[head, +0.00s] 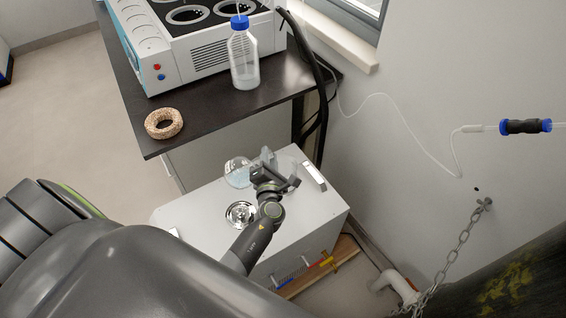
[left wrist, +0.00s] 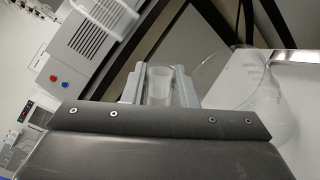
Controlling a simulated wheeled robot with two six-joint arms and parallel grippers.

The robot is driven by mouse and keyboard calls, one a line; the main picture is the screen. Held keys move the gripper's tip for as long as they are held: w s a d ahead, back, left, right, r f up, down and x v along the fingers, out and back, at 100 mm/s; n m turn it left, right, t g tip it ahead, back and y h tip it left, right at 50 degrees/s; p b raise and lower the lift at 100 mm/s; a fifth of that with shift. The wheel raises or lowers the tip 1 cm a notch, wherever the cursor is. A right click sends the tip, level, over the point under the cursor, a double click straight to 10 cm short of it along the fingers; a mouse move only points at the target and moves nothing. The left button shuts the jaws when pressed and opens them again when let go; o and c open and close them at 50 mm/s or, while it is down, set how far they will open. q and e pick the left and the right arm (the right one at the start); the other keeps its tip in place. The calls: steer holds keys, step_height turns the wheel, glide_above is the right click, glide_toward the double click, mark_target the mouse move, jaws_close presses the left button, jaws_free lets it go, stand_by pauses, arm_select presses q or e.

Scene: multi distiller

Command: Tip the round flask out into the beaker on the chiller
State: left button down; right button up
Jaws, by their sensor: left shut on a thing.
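My left gripper (head: 270,172) is over the chiller (head: 305,222), the pale grey box low in the head view. Its fingers (left wrist: 158,88) are shut on a clear glass tube in the left wrist view, which appears to be the neck of the round flask (head: 238,172). The rounded glass body, with a little pale blue liquid, shows left of the gripper. A large clear curved glass outline (left wrist: 245,95) also shows right of the fingers. I cannot clearly make out the beaker apart from this glass. The right gripper is not in view.
A dark bench (head: 205,115) behind carries the white multi-distiller (head: 195,50), a blue-capped bottle (head: 243,60) and a cork ring (head: 164,123). A round metal fitting (head: 241,214) sits on the chiller top. A wall with a chain (head: 462,238) is at right.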

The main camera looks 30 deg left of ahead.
arm_select(q)
steer(key=shift+w+d+r+m+p, duration=0.1)
steer(key=shift+r+m+p, duration=0.1)
steer(key=shift+m+p, duration=0.85)
steer(key=shift+d+r+m+p, duration=0.15)
steer(key=shift+m+p, duration=0.5)
steer(key=shift+p, duration=0.7)
steer(key=shift+w+f+y, duration=0.15)
steer(key=shift+f+y, duration=0.05)
steer(key=shift+y, duration=0.1)
steer(key=shift+w+d+f+m, duration=0.3)
steer(key=shift+d+f+m, duration=0.2)
steer(key=shift+m, duration=0.3)
steer(key=shift+w+d+r+m+g+p, duration=0.1)
steer(key=shift+m+g+p, duration=0.1)
steer(key=shift+m+p, duration=0.6)
steer(key=shift+w+d+r+m+g+p, duration=0.1)
steer(key=shift+m+g+p, duration=0.1)
steer(key=shift+m+p, duration=0.55)
stand_by(0.5)
steer(key=shift+m+p, duration=0.55)
steer(key=shift+m, duration=0.3)
stand_by(1.2)
